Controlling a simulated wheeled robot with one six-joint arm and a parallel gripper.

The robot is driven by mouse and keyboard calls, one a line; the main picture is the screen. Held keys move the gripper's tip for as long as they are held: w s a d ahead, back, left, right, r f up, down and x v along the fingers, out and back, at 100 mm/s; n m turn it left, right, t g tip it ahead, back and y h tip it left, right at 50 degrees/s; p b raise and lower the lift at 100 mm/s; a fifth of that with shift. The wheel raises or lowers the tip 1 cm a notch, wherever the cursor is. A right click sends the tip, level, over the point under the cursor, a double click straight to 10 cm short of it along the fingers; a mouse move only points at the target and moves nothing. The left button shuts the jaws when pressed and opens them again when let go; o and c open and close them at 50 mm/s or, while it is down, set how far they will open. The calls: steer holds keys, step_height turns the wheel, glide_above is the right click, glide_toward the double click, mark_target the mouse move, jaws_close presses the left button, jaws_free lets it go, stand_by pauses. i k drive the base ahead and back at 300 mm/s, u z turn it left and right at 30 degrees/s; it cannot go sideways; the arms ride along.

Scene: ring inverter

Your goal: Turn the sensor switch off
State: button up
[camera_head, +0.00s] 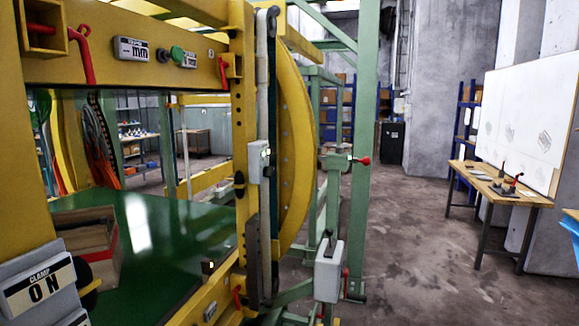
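No part that I can read as a sensor switch label is in view, so I cannot tell which control is the sensor switch. A small pale box (259,162) is on the yellow upright. A green button (178,54) sits between two small label plates on the upper yellow beam; their words are too small to read fully. A plate (40,288) at lower left reads "CLAMP ON". My gripper is not in view.
A yellow ring machine with a green table (165,240) fills the left. A light grey box (328,270) hangs at its front corner. A wooden workbench (498,185) with tools stands at right under a whiteboard (525,118). The concrete floor (420,265) between them is clear.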

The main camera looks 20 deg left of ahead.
mark_target(268, 171)
steer(key=u, duration=0.55)
steer(key=i, duration=1.45)
steer(key=u, duration=0.8)
